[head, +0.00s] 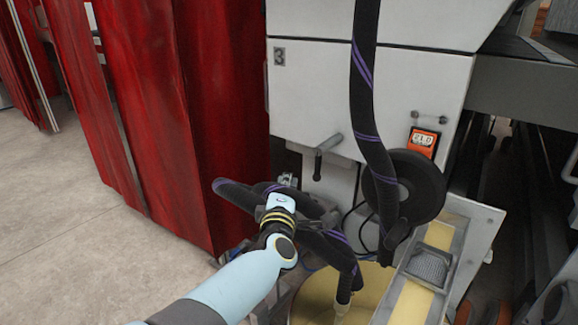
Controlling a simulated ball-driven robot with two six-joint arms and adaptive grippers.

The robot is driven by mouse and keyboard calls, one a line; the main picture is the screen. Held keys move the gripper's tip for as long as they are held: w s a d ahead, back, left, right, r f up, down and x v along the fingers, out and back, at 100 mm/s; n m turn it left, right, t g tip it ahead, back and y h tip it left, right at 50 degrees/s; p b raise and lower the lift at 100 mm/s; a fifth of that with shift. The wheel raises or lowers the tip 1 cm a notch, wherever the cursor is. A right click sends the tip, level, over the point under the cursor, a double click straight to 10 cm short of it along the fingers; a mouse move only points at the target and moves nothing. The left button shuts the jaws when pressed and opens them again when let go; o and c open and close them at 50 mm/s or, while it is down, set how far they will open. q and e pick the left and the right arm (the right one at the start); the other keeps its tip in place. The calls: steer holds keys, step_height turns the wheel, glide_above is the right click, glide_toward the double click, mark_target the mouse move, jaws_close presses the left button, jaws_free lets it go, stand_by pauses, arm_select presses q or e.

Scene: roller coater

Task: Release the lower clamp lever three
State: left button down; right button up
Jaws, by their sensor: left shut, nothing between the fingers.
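A clamp lever (324,157) with a grey shaft and a black handle hanging down sits on the white machine panel (310,98) marked 3. Whether this is the lower lever is not clear. A small metal part (287,181) shows lower down, just beyond my left gripper. My left gripper (281,193) is at the end of the pale blue arm, below and left of the black-handled lever and apart from it. Its fingers are mostly hidden by the wrist, and it is shut and empty. My right gripper is not in view.
A black hose with purple stripes (363,95) hangs before the panel, and another dark hose (235,192) runs close around my left wrist. A black disc (416,187), an orange display (422,143) and a red curtain (160,110) stand nearby. Floor at left is clear.

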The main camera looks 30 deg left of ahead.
arm_select(q)
steer(key=v, duration=0.3)
steer(key=shift+s+f, duration=0.1)
steer(key=shift+s, duration=0.1)
stand_by(0.3)
